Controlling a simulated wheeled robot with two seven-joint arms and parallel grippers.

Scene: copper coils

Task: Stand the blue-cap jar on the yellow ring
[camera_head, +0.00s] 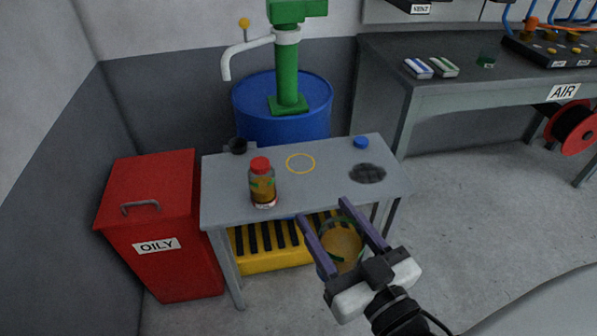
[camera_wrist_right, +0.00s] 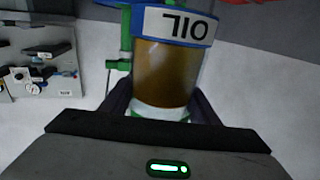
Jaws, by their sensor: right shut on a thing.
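My right gripper (camera_head: 344,208) is shut on a clear jar of amber liquid (camera_head: 341,243), held in front of the table's front edge. In the right wrist view the jar (camera_wrist_right: 165,75) shows a white label with blue edging, its lettering upside down, and green parts at its side. I cannot make out a blue cap on it. A small blue cap or disc (camera_head: 361,142) is on the table's back right. The thin yellow ring (camera_head: 300,163) is empty on the tabletop. A red-cap jar (camera_head: 263,184) stands upright left of the ring. My left gripper is not in view.
The grey table (camera_head: 225,208) also bears a dark round patch (camera_head: 367,173) at right and a small black item (camera_head: 238,146) at back left. A blue drum with green pump (camera_head: 289,105) stands behind. A red OILY bin (camera_head: 152,215) is at left.

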